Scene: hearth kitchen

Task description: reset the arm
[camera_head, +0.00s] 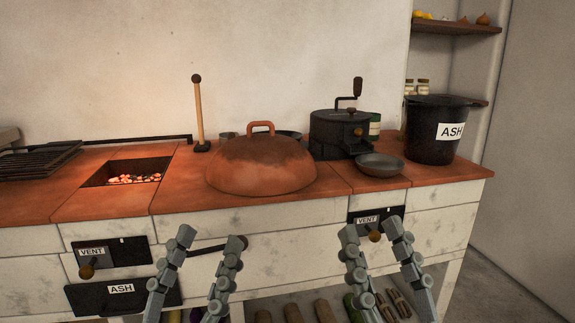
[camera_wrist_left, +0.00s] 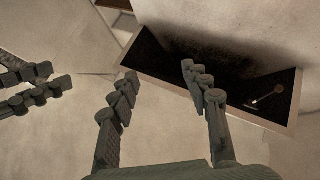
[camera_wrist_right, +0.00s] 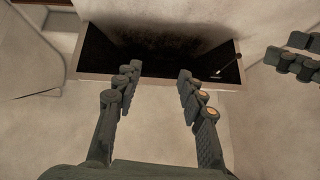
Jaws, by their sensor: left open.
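My left gripper (camera_head: 208,246) is open and empty in front of the counter's front panel in the head view. It also shows in the left wrist view (camera_wrist_left: 161,85), with clear space between its fingers. My right gripper (camera_head: 372,232) is open and empty, in front of the panel below the counter's right part. It also shows in the right wrist view (camera_wrist_right: 157,78), its fingers apart with nothing between them. Both grippers point upward, side by side, and hold nothing.
The counter (camera_head: 180,199) carries a copper dome lid (camera_head: 262,165), a black grinder (camera_head: 335,138), a shallow pan (camera_head: 380,165) and an ash bucket (camera_head: 425,130). Glowing coals (camera_head: 134,179) lie in a pit at left, beside a grill rack (camera_head: 38,160). Vent knobs (camera_head: 87,271) project from the front.

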